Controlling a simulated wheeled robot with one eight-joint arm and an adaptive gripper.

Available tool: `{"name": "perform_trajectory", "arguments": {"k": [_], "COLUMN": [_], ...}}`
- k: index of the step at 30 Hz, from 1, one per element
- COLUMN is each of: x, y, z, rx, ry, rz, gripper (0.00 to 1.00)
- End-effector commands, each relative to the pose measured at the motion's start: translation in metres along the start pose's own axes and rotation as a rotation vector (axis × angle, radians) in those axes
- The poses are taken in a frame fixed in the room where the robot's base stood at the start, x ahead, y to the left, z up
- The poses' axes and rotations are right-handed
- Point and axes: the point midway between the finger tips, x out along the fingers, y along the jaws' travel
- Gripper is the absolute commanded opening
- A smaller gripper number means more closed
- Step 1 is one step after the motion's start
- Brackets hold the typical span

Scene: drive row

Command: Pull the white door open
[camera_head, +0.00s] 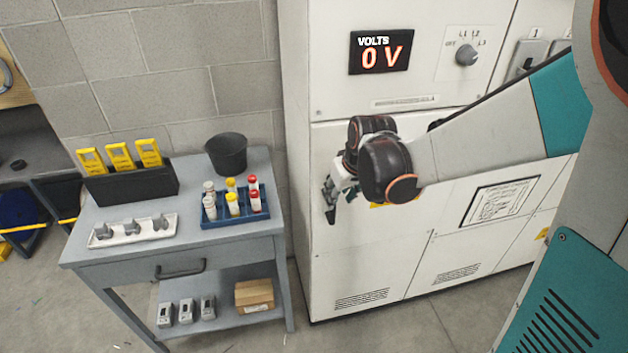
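The white door (372,250) is the lower left front panel of a tall white cabinet. It looks flush with the cabinet front, and vent slots run along its bottom. My arm reaches in from the right and crosses in front of the door's upper part. My gripper (331,201) points down near the door's left edge. Its fingers are small and seen side-on, so I cannot tell whether they are open, or whether they touch the door. No handle shows clearly; my wrist hides part of the upper door.
A grey workbench (130,252) stands left of the cabinet, with a black bucket (227,155), a blue tray (225,222) of bottles, a white tray (130,238) and yellow tags (120,156) on it. Floor shows in front of the cabinet. A display (381,52) reads 0 V above.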

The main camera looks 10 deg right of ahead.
Motion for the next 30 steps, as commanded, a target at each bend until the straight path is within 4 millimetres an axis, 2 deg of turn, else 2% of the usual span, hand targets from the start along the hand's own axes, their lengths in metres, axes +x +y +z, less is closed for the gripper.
{"name": "perform_trajectory", "arguments": {"k": [1, 6, 12, 18, 25, 26, 30], "x": [0.013, 0.044, 0.069, 0.077, 0.077, 0.077, 0.077], "y": [0.000, 0.000, 0.000, 0.000, 0.000, 0.000, 0.000], "z": [0.001, 0.001, 0.001, 0.000, 0.000, 0.000, 0.000], "rx": [-0.001, -0.001, 0.000, 0.001, 0.000, 0.001, 0.000], "ry": [0.000, 0.000, 0.000, 0.000, 0.000, 0.000, 0.000], "rz": [0.000, 0.000, 0.001, 0.001, 0.000, 0.000, 0.000], "gripper": [0.35, 0.35, 0.35, 0.35, 0.35, 0.32, 0.01]}}
